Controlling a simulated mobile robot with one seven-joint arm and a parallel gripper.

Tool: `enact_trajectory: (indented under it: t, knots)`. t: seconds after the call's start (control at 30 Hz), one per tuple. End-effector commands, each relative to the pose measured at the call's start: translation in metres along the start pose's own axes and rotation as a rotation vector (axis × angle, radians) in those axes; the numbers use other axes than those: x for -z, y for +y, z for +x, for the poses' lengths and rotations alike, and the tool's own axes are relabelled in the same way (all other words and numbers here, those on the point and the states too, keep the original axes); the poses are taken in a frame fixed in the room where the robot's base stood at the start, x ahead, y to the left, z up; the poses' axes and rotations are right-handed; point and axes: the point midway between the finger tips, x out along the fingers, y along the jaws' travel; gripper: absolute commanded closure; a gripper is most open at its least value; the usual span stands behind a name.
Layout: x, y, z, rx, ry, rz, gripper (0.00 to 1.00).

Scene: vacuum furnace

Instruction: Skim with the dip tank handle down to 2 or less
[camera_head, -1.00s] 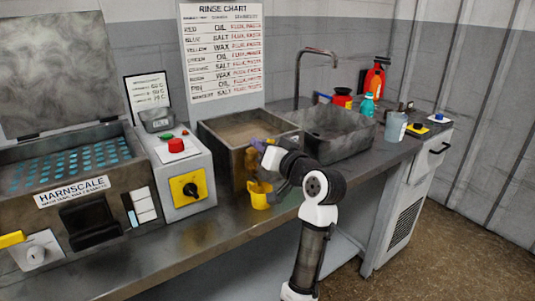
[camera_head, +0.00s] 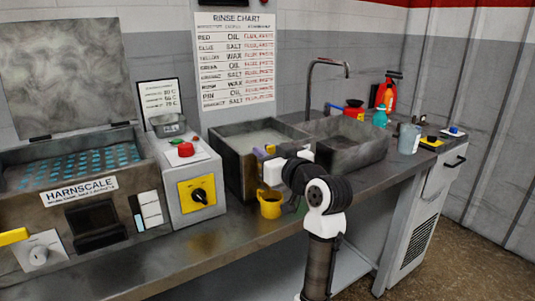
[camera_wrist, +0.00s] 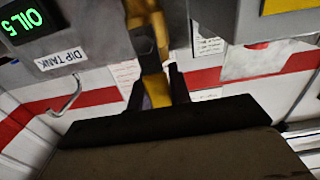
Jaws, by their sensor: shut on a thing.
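The dip tank (camera_head: 232,172) is an open dark metal box with murky grey liquid (camera_head: 262,137) in it, at the middle of the bench in the head view. Its DIP TANK label (camera_wrist: 58,60) and a green display (camera_wrist: 22,22) reading OIL 5 show in the wrist view. My gripper (camera_head: 266,165) is at the tank's front. It is shut on the yellow handle (camera_wrist: 150,45), which runs down between the fingers in the wrist view; my arm mostly hides the handle in the head view. A yellow cup (camera_head: 270,207) is below my gripper at the tank's front.
A control box (camera_head: 190,180) with a red button and black knob stands left of the tank, beside the HARNSCALE unit (camera_head: 85,205). A sink (camera_head: 345,150) with a tall tap is at right. Bottles and a beaker (camera_head: 409,138) stand farther right.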

Motion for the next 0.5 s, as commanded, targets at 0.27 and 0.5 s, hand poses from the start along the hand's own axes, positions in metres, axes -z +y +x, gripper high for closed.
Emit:
enact_trajectory:
  t: [0.27,0.5]
  knots:
    - [-0.0007,-0.0002,-0.0004,0.0,-0.002,-0.004,1.0]
    - [-0.0004,-0.0003,-0.0002,0.0,-0.001,-0.003,0.58]
